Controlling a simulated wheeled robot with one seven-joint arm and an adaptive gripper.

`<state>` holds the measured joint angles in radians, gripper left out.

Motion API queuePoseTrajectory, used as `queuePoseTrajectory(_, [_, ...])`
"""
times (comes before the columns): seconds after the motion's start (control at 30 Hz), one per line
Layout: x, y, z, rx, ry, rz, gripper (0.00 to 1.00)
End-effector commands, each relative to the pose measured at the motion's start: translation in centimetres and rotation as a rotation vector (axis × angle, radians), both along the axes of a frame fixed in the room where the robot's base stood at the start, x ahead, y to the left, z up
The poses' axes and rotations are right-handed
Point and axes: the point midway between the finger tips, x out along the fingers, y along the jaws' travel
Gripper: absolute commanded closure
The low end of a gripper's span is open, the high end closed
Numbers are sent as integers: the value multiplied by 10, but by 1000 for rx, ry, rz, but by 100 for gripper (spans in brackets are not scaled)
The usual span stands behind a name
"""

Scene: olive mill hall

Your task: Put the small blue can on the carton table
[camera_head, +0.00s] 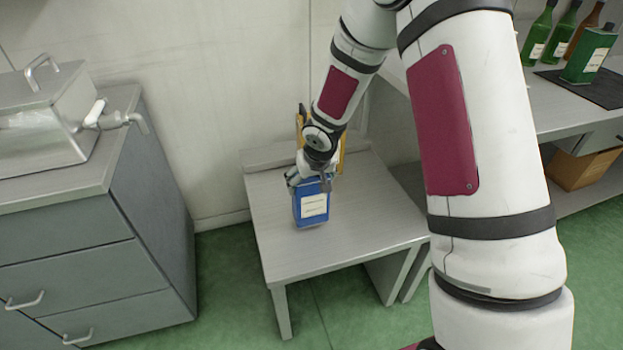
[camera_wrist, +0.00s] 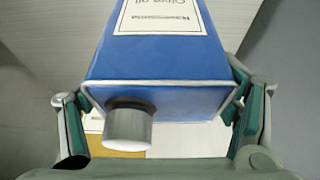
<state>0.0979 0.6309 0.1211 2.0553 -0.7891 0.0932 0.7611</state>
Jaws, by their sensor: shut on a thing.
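A small blue can (camera_head: 312,208) with a white label is upright at the low grey table (camera_head: 375,215). Its base is at or just above the tabletop; I cannot tell whether it touches. My gripper (camera_head: 310,183) is shut on the can from above, with a finger on each side. In the wrist view the blue can (camera_wrist: 165,75) fills the middle, its grey cap towards me, between the fingers of my gripper (camera_wrist: 158,112). A yellow-brown thing (camera_head: 341,158), perhaps a carton, is mostly hidden behind my gripper.
A grey drawer cabinet (camera_head: 70,250) with a steel tank (camera_head: 45,120) and tap stands left. Bottles (camera_head: 565,35) and a green can (camera_head: 590,55) stand on a bench at right; a cardboard box (camera_head: 580,168) is below. The table's front and right are clear.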

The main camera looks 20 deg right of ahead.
Motion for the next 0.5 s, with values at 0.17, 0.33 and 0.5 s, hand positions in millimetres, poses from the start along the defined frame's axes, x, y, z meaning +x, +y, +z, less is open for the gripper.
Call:
queuePoseTrajectory(0.17, [2,1,-15,1,-5,1,80])
queuePoseTrajectory(0.33, [2,0,-13,1,-5,0,80])
queuePoseTrajectory(0.5, [2,0,-16,1,-5,0,80])
